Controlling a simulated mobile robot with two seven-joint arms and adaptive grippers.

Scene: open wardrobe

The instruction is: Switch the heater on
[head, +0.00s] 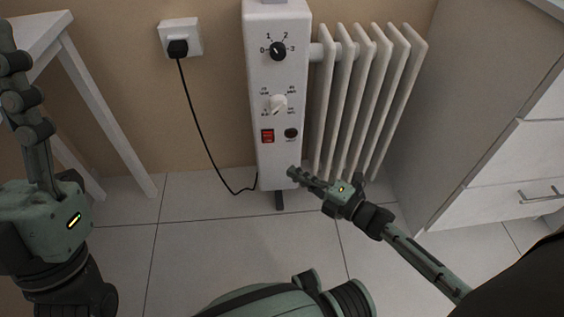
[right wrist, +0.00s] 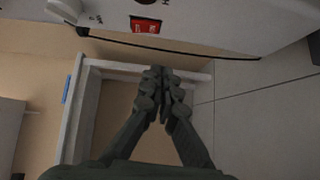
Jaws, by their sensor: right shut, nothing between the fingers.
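The white heater (head: 272,80) stands on the floor against the wall, with ribbed fins on its right. Its front has a black knob (head: 278,51) marked 0 to 3, a white dial (head: 278,104), a red switch (head: 267,136) and a dark round button (head: 291,134). My right gripper (head: 293,173) is shut and empty, in front of the panel's lower part, below the switch and button. In the right wrist view the red switch (right wrist: 145,25) shows beyond the shut fingertips (right wrist: 161,72), apart from them. My left gripper (head: 8,40) is at the left edge; its fingers are partly cut off.
A black cord runs from the heater to a plug in the wall socket (head: 181,38). A white table (head: 100,100) stands at the left, a white drawer cabinet (head: 500,150) at the right. The tiled floor (head: 190,230) between is clear.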

